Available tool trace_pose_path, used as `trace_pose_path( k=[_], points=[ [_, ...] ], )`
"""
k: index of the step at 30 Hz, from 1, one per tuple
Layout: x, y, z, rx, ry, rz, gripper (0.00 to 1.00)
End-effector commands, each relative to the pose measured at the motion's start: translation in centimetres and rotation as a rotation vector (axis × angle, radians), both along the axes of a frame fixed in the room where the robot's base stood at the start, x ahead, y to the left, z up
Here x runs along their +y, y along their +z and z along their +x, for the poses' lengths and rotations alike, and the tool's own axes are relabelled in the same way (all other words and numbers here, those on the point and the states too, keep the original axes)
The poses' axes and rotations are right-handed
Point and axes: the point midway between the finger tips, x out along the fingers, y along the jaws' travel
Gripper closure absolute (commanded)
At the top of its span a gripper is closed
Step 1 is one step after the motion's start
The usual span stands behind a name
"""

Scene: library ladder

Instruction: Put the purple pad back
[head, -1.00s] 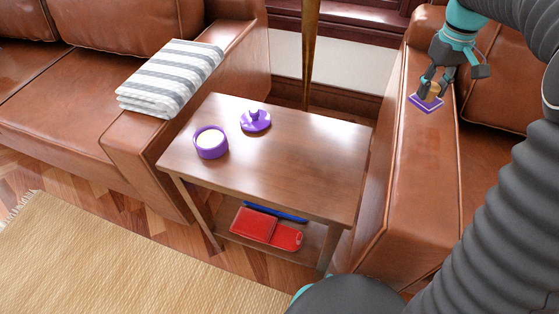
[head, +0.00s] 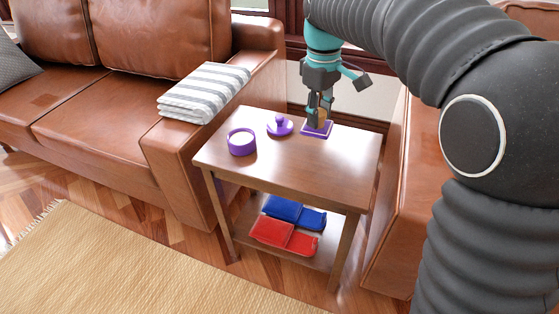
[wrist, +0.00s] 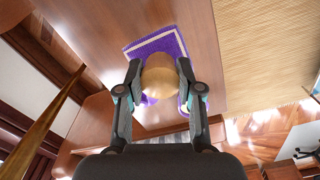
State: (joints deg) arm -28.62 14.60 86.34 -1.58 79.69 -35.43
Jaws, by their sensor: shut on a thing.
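The purple pad (head: 305,131) is a flat square with a pale border line and a rounded tan wooden piece (wrist: 160,76) on top. My gripper (head: 320,112) is shut on that wooden piece, pointing down. In the wrist view the pad (wrist: 155,47) shows beyond the wooden piece, which sits between both fingers. The pad is over the back right part of the wooden side table (head: 290,163), level and very near its top; I cannot tell whether it touches. The fingers hide part of the pad.
A purple knobbed lid (head: 279,127) lies just left of the pad. A round purple tin (head: 241,144) stands farther left. Red (head: 284,236) and blue (head: 294,211) cases lie on the lower shelf. Sofa arms flank the table; a striped folded cloth (head: 203,91) lies on the left one. The table's front right is clear.

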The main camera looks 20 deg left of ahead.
Motion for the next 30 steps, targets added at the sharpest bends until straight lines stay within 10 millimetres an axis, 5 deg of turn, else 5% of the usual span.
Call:
trace_pose_path(
  k=[18, 30],
  points=[
    [9.1, -6.4, -1.4, 0.0, -0.021, -0.001, 0.92],
    [9.6, -9.7, -1.5, 0.002, -0.023, -0.002, 0.92]
  ],
)
